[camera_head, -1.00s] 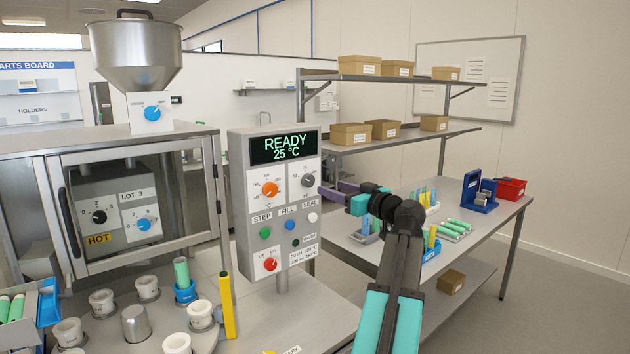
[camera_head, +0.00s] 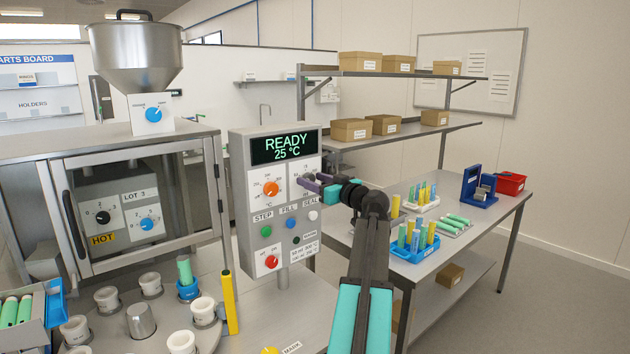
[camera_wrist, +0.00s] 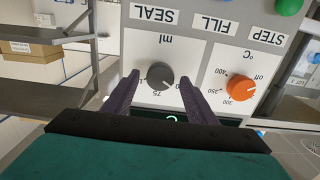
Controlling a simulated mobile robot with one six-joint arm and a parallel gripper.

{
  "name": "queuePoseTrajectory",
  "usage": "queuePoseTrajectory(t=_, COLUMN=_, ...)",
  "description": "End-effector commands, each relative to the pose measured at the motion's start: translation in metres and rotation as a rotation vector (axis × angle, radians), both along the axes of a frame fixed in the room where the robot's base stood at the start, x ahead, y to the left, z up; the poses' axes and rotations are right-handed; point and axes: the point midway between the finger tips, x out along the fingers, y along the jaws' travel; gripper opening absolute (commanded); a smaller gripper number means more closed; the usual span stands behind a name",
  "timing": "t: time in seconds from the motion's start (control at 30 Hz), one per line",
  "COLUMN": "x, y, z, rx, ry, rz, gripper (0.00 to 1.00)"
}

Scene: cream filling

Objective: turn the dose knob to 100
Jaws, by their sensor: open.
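The dose knob is the dark grey knob under the "ml" label on the control panel (camera_head: 248,210). In the upside-down wrist view the knob (camera_wrist: 160,75) sits between the fingertips of my open gripper (camera_wrist: 158,80), with a small gap showing on each side. A "75" mark shows beside it; the pointer's exact setting is not clear. In the head view my gripper (camera_head: 310,183) is at the panel's upper right and covers most of the knob. The display reads READY 25 °C (camera_head: 284,149).
The orange temperature knob (camera_head: 271,188) is left of the dose knob, with the STEP, FILL and SEAL buttons below and a red knob (camera_head: 271,262) lower down. A glass-fronted cabinet (camera_head: 135,210) stands to the left. A bench with a blue tray (camera_head: 418,250) is to the right.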

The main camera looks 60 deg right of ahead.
Motion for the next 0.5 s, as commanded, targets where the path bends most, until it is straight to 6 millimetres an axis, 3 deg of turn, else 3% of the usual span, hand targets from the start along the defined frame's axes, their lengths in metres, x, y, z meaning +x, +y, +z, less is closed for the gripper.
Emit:
queuePoseTrajectory(t=0.13, x=-0.0003, y=-0.0001, z=-0.0002, rx=0.000, ry=0.000, rz=0.000, gripper=0.52)
queuePoseTrajectory(t=0.37, x=-0.0008, y=-0.0003, z=-0.0001, rx=0.000, ry=0.000, rz=-0.001, gripper=0.15)
queuePoseTrajectory(t=0.5, x=-0.0010, y=-0.0004, z=-0.0002, rx=0.001, ry=0.000, rz=-0.001, gripper=0.12)
